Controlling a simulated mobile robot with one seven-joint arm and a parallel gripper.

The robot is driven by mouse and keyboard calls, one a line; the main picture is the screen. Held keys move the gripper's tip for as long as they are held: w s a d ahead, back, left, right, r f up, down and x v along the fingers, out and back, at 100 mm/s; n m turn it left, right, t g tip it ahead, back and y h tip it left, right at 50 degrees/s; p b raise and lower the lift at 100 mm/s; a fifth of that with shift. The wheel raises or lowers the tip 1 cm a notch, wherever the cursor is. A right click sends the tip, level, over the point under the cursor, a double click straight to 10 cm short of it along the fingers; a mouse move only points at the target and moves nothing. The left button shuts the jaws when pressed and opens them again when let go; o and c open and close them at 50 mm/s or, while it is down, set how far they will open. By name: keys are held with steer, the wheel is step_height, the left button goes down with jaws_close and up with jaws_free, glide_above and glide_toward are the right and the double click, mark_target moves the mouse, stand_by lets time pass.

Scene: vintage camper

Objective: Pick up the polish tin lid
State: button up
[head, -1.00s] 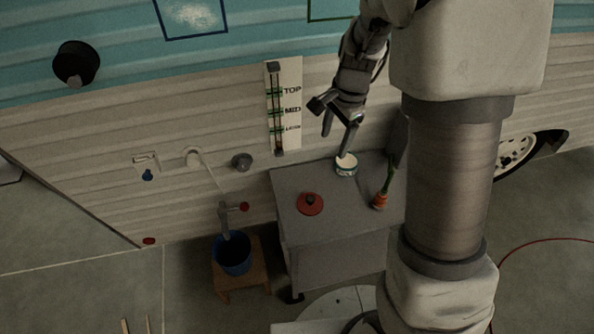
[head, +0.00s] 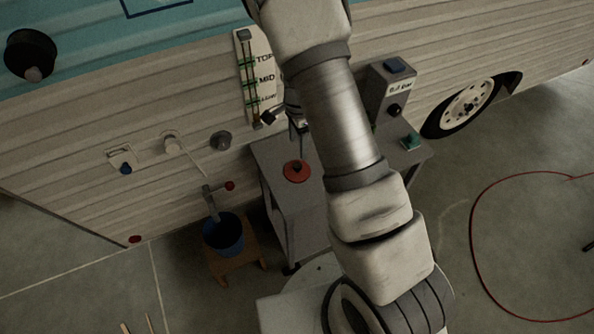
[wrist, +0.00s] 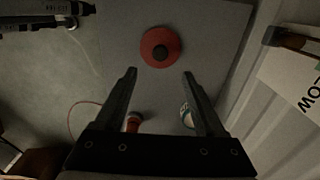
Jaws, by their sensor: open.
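The polish tin lid appears to be the round red disc with a dark knob on top. It lies flat on the grey cabinet top in the head view (head: 296,171) and ahead of my fingertips in the wrist view (wrist: 147,58). My gripper (wrist: 160,73) is open and empty, its two fingers spread with the lid just beyond the gap between their tips. In the head view my arm hides most of the gripper, which is above the cabinet close to the lid. A white tin (wrist: 187,117) shows partly behind the right finger.
A red-orange object (wrist: 133,122) stands by the left finger. A grey box with a gauge label (head: 390,90) stands at the back of the cabinet (head: 268,152). The camper wall (head: 200,100) is close behind. A blue bucket (head: 224,236) sits on a wooden stool to the left.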

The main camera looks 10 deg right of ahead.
mark_target(297, 165)
step_height(297, 165, down, 10)
steer(key=shift+a+r+b, duration=0.1)
steer(key=shift+r+b, duration=0.05)
steer(key=shift+b, duration=0.35)
jaws_close()
